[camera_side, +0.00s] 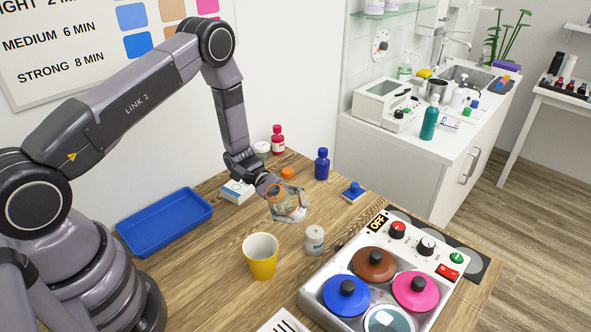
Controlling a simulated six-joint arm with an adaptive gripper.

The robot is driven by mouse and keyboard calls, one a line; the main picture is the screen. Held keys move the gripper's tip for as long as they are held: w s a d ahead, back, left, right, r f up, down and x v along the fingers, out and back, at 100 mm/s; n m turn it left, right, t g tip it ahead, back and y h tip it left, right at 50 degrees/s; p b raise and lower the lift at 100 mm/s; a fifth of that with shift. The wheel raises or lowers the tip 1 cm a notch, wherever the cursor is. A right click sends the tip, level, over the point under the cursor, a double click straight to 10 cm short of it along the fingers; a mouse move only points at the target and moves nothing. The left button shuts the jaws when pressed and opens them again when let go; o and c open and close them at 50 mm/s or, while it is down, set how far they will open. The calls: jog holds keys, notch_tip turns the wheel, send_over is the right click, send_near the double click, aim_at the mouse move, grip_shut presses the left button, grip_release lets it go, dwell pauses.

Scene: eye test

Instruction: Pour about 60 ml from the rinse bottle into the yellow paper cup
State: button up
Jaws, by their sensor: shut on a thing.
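The yellow paper cup (262,267) stands upright on the wooden table, open at the top with a pale inside; I see no clear liquid level in it. My gripper (287,204) is shut around a clear, rounded vessel with orange on it, which looks like the rinse bottle (285,203). The fingers hide part of it, so its tilt and fill are hard to tell. It is behind and a little right of the cup, apart from it. No stream shows between them.
A blue tray (165,222) lies left. A white jar (314,240) stands right of the cup, beside a device with coloured lids (375,264). A blue bottle (321,166), red bottle (277,139) and orange cap (288,173) are behind. Bare table lies left of the cup.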

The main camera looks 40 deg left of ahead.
jog(key=shift+w+r+n, duration=0.25)
jog(key=shift+r+n, duration=0.15)
jog(key=shift+r, duration=0.3)
jog(key=shift+w+r+n+h, duration=0.1)
jog(key=shift+n+h, duration=0.2)
jog(key=shift+n, duration=0.2)
jog(key=n, duration=0.2)
jog(key=n+g+h+p, duration=0.1)
jog(key=n, duration=0.1)
jog(key=shift+w+a, duration=0.15)
jog(key=shift+w, duration=0.25)
jog(key=shift+n, duration=0.3)
dwell(0.8)
